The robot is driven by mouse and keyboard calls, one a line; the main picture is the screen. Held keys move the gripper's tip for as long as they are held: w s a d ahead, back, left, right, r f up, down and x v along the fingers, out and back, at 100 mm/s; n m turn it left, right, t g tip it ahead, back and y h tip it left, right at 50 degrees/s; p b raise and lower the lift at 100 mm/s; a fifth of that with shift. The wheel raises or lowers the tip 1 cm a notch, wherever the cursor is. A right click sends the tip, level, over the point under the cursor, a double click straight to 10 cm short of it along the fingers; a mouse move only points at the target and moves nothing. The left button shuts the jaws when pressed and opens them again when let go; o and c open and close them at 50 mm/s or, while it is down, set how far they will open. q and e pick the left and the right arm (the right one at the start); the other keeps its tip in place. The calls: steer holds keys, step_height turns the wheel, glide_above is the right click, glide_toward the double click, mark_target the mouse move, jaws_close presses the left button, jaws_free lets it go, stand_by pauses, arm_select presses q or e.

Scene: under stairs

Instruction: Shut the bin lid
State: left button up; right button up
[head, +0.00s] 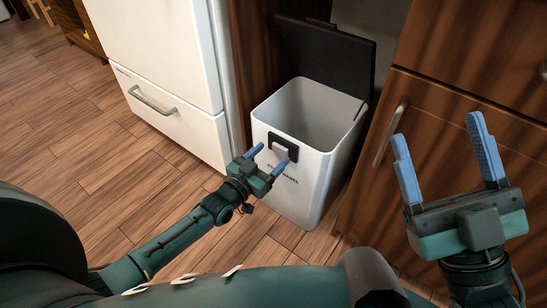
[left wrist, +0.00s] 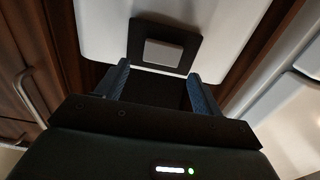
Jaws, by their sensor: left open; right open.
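The white bin (head: 312,170) stands on the floor in the middle of the head view. Its black lid (head: 327,57) is raised, hinged at the back, and the inside looks empty. A black latch plate with a grey button (head: 282,149) sits on the bin's front; it also shows in the left wrist view (left wrist: 165,48). My left gripper (head: 269,156) is open just in front of the bin's front face, near the latch; I cannot tell whether it touches. My right gripper (head: 437,142) is open and empty, in the foreground right of the bin.
A white fridge with a drawer handle (head: 153,101) stands left of the bin. A wooden cabinet (head: 460,115) with a metal handle (head: 391,134) stands close on the right. The wood floor (head: 130,165) is free at the left.

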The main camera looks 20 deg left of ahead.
mark_target(280, 150)
arm_select(q)
steer(key=shift+x, duration=1.1)
arm_select(e)
steer(key=shift+s+r+n+y, duration=0.15)
steer(key=shift+r+n+y, duration=0.4)
steer(key=shift+n+y, duration=0.25)
